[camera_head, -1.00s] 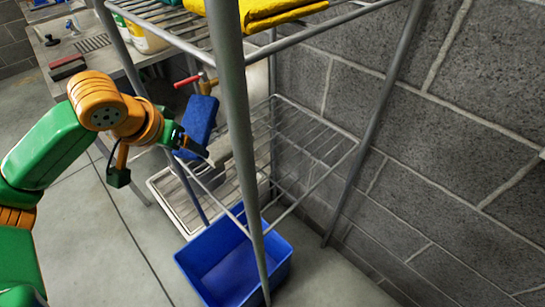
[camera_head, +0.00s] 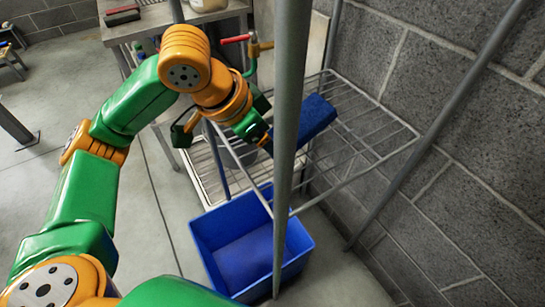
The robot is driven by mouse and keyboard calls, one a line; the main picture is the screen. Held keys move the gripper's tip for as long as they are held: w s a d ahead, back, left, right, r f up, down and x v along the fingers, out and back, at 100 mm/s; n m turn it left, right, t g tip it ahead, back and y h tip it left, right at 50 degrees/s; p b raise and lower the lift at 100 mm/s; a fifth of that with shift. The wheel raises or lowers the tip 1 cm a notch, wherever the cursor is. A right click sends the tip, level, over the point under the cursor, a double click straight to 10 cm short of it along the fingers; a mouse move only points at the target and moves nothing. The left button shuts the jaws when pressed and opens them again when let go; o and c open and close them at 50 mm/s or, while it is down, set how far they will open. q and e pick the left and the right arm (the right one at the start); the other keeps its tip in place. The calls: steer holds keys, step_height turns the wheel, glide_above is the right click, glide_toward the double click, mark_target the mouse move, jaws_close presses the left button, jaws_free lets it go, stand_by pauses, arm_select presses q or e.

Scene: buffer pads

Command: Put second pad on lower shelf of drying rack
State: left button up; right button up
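The drying rack's lower shelf (camera_head: 375,140) is a wire grid against the block wall. A blue pad (camera_head: 317,115) is over the left part of this shelf, its long side slanting up to the right. Whether it touches the wires is unclear. My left gripper (camera_head: 266,139) reaches in from the left and is at the pad's near left end, seemingly shut on it. A rack post hides part of the pad and the fingertips. My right gripper is not in view.
A grey rack post (camera_head: 289,100) stands right in front of the gripper. A blue bin (camera_head: 205,235) sits on the floor below. A steel table (camera_head: 150,24) is at the back left. The right part of the shelf is bare.

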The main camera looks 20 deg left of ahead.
arm_select(q)
steer(key=f, duration=0.1)
steer(key=f+b, duration=0.1)
steer(key=f, duration=0.1)
steer(key=shift+s+d+f, duration=0.2)
steer(key=shift+f, duration=0.1)
steer(key=shift+w, duration=0.1)
steer(key=o, duration=1.3)
steer(key=shift+c, duration=0.2)
steer(key=p+v, duration=0.3)
steer(key=v, duration=0.9)
steer(key=shift+r, duration=0.1)
